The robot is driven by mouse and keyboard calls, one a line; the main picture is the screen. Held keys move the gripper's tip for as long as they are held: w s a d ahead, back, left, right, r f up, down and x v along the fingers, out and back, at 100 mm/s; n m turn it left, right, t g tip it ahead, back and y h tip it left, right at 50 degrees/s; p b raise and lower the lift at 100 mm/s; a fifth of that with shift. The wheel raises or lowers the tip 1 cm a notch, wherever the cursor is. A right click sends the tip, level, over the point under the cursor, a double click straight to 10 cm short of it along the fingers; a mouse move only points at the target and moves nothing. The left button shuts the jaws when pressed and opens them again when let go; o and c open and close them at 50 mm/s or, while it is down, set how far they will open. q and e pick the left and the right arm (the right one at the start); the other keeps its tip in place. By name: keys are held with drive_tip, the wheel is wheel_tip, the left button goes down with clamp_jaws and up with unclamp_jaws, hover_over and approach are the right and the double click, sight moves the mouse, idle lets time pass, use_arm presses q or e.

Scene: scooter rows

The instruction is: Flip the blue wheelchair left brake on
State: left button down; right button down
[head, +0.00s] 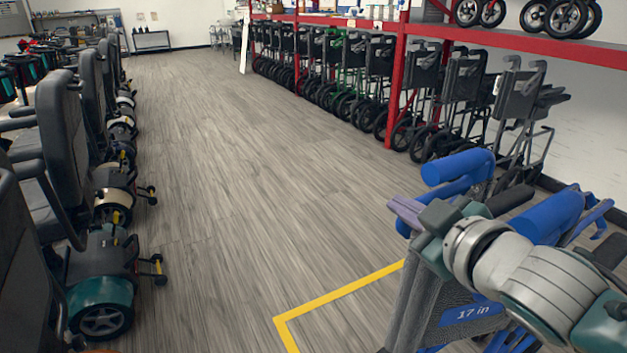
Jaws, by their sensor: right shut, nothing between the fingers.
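The blue wheelchair (414,305) stands at the lower right. It has blue tubing, blue padded parts, and a dark grey fabric back with a blue "17 in" label (470,314). My right arm reaches in from the lower right across the top of the chair. The left brake cannot be made out; the chair's back and my arm hide the lower parts. My left gripper is out of view.
A yellow floor line (340,295) corners left of the chair. Mobility scooters (105,265) line the left side. Folded dark wheelchairs (465,85) stand under a red shelf rack (398,75) on the right. The wooden floor (220,180) between the rows is clear.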

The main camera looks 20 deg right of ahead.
sight(401, 238)
drive_tip(key=shift+d+f, duration=0.35)
drive_tip(key=shift+f, duration=0.1)
drive_tip(key=f+n+b, duration=0.1)
drive_tip(key=f+b, duration=0.1)
drive_tip(key=b, duration=0.1)
drive_tip(key=f+n+h+b, duration=0.1)
drive_tip(key=f+b, duration=0.1)
drive_tip(key=b, duration=0.1)
drive_tip(key=d+f+n+t+b, duration=0.1)
drive_tip(key=f+n+b, duration=0.1)
drive_tip(key=b, duration=0.2)
drive_tip(key=shift+f+h, duration=0.15)
drive_tip(key=shift+h, duration=0.25)
